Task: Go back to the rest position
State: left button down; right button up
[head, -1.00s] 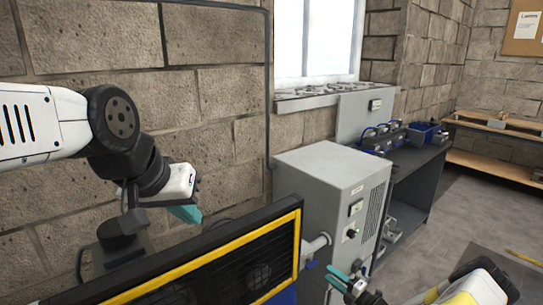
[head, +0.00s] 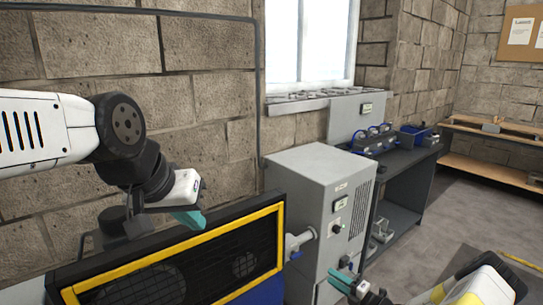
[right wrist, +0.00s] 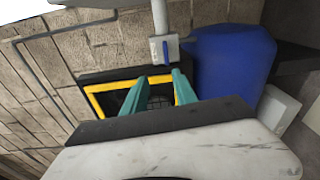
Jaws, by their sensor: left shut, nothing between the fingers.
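The task names no object, only my own arms. In the head view my left gripper (head: 190,219) hangs at the left with its teal fingers together and nothing in them. It appears in front of the stone wall, just above the top edge of the yellow-framed black panel in the picture. My right gripper (head: 341,277) is at the lower right, in front of the grey cabinet in the picture. In the right wrist view its two teal fingers (right wrist: 160,90) stand apart, with nothing held between them. The gap to the cabinet cannot be told.
The yellow-framed panel (head: 190,260) stands at the lower left. A grey cabinet (head: 316,190) stands beside it. A dark workbench (head: 408,185) and wooden shelves (head: 490,150) are further back. A blue tank (right wrist: 230,62) shows in the right wrist view. Grey floor (head: 450,215) is clear at the right.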

jog(key=s+a+r+n+g+h, duration=0.1)
jog(key=s+a+r+n+g, duration=0.25)
jog(key=r+n, duration=0.5)
jog(key=s+a+r+n+g, duration=0.25)
jog(key=r+n+g, duration=0.25)
jog(key=r+n, duration=0.4)
jog(key=s+a+r+n+g+h, duration=0.15)
jog(key=a+r+n+g, duration=0.25)
jog(key=r+n, duration=0.55)
jog(key=s+r+n+t+h, duration=0.5)
jog(key=s+r+n+h, duration=0.2)
jog(key=s+r+n, duration=1.1)
jog(key=s+r, duration=0.2)
jog(key=s, duration=0.2)
jog(key=shift+d+r, duration=0.4)
jog(key=shift+t, duration=0.25)
